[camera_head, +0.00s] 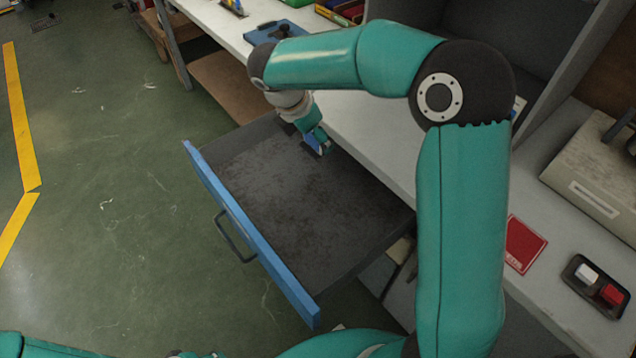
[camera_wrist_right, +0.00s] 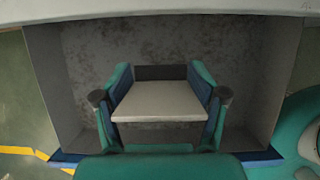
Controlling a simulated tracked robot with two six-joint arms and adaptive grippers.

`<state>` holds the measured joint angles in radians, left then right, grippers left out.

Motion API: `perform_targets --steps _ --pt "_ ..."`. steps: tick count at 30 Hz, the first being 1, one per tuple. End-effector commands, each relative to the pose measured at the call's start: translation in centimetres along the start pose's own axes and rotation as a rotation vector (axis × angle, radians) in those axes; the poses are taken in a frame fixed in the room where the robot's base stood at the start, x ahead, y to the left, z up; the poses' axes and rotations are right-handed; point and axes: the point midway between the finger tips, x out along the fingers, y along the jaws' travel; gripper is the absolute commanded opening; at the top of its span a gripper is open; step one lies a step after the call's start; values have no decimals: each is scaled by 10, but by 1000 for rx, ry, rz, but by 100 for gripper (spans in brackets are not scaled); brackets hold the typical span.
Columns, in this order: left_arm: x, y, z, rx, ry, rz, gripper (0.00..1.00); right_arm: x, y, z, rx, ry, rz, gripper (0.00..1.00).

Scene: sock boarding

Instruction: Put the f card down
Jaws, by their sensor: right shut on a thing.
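The open drawer (camera_head: 300,215) has a blue front and a dark, mottled floor. My right gripper (camera_head: 319,143) is inside the drawer's outline, near its back edge by the bench. In the right wrist view my right gripper (camera_wrist_right: 160,73) is shut on a flat pale grey card (camera_wrist_right: 160,103) with dark bands at its far and near edges. No letter is readable on it. The drawer floor (camera_wrist_right: 255,75) lies behind the card, and I cannot tell whether the card touches it. In the head view the card is mostly hidden. My left gripper is not in view.
The drawer looks otherwise empty. On the white bench (camera_head: 375,140) lie a red card (camera_head: 524,244) and a black tray (camera_head: 573,280) with a white and a red piece. A grey-beige box (camera_head: 590,180) stands at right. A blue object (camera_head: 277,30) is at the back.

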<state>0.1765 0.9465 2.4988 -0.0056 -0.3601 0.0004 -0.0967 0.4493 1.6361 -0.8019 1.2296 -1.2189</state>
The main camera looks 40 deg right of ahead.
Motion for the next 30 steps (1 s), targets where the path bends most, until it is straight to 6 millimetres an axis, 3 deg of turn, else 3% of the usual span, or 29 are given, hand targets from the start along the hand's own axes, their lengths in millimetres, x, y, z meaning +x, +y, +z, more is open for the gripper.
perform_targets --steps 1,6,12,20,27,30 --pt "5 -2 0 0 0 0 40 17 -1 -7 -2 0 -6 45" --pt "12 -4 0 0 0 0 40 60 -1 -25 -2 0 -6 45" --pt "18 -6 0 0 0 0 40 96 -1 -40 2 1 -4 45" --pt "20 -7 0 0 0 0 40 112 0 -46 4 1 -3 45" --pt "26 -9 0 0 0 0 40 143 -1 -59 3 0 -4 45" --pt "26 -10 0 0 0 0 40 147 -1 -60 6 1 -3 45"
